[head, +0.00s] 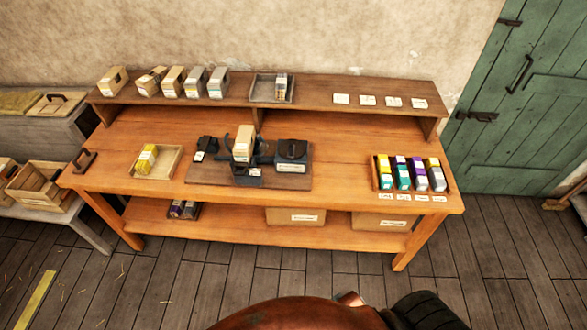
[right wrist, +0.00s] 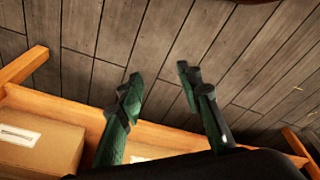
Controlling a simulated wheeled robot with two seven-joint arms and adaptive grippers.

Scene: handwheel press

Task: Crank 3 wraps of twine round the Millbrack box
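A dark metal device (head: 247,172) stands on a brown board (head: 215,174) in the middle of the bench. A cream box (head: 243,142) stands upright in it. A black round-topped unit (head: 291,150) with a label is to its right, and a small black block (head: 206,146) to its left. The labels are too small to read, so I cannot tell which box is Millbrack, nor see twine on the cream box. My right gripper (right wrist: 160,78) is open and empty, its green fingers apart above the floor, in front of the bench. My left gripper is not in view.
A rack (head: 411,190) of coloured spools stands at the bench's right end. A tray (head: 170,172) with a yellow-and-white box is at the left. Several boxes (head: 173,80) and a small tray (head: 271,99) stand on the raised shelf (head: 315,88).

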